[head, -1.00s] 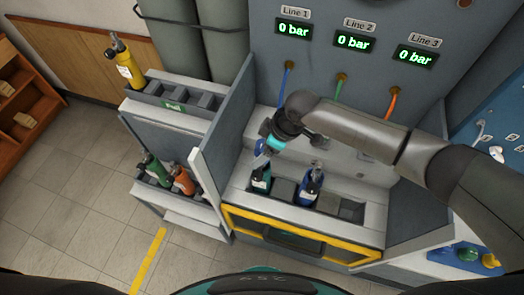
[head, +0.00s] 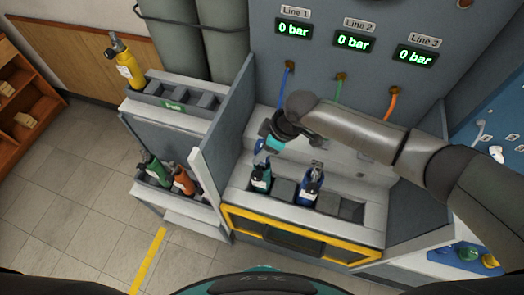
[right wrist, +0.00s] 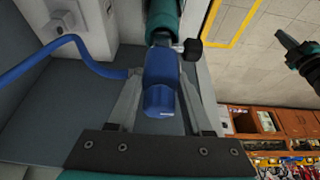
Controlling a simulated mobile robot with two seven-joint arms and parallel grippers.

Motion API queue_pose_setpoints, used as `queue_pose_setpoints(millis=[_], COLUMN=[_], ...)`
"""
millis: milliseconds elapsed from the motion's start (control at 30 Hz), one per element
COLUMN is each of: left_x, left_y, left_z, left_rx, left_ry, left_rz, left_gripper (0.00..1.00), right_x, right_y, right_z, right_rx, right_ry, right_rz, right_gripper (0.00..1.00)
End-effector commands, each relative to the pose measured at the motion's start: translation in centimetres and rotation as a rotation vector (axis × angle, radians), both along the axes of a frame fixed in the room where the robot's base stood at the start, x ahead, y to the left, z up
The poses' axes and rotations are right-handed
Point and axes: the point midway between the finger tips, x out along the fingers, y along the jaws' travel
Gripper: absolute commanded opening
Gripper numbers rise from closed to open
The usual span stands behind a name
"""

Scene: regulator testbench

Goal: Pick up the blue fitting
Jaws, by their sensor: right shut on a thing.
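The blue fitting (right wrist: 160,88) is between the fingers of my right gripper (right wrist: 160,105) in the right wrist view, and the gripper is shut on it. The fitting's far end meets or overlaps the grey neck of a teal bottle (right wrist: 164,18); I cannot tell whether they are joined. In the head view my right gripper (head: 263,150) is just above this teal bottle (head: 261,180), which stands upright in the bench's left slot. The fitting is mostly hidden there. A dark and teal part at the right of the wrist view looks like my left gripper (right wrist: 298,50); its fingers are unclear.
A blue bottle (head: 311,186) stands in the bench rack to the right. A blue hose (right wrist: 45,58) runs beside the gripper. A grey divider (head: 224,120) rises at the left. Yellow (head: 125,65), green (head: 152,168) and orange (head: 182,181) bottles stand beyond it.

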Motion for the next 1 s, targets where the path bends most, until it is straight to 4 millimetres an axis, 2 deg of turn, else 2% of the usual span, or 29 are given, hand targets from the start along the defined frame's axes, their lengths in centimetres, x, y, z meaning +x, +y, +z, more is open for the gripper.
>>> queue_pose_setpoints(millis=[667,867,1000], left_x=[0.0,0.0,0.1], left_y=[0.0,0.0,0.0], left_z=[0.1,0.3,0.4], left_rx=[0.0,0.0,0.0], left_ry=[-0.001,-0.001,-0.001], left_rz=[0.001,0.001,0.001], left_gripper=[0.0,0.0,0.0], right_x=[0.1,0.2,0.2], right_y=[0.0,0.0,0.0], right_z=[0.7,3.0,6.1], right_rx=[0.002,0.003,0.004], right_ry=[-0.003,-0.005,-0.008], right_rz=[-0.001,0.0,0.002], right_gripper=[0.0,0.0,0.0])
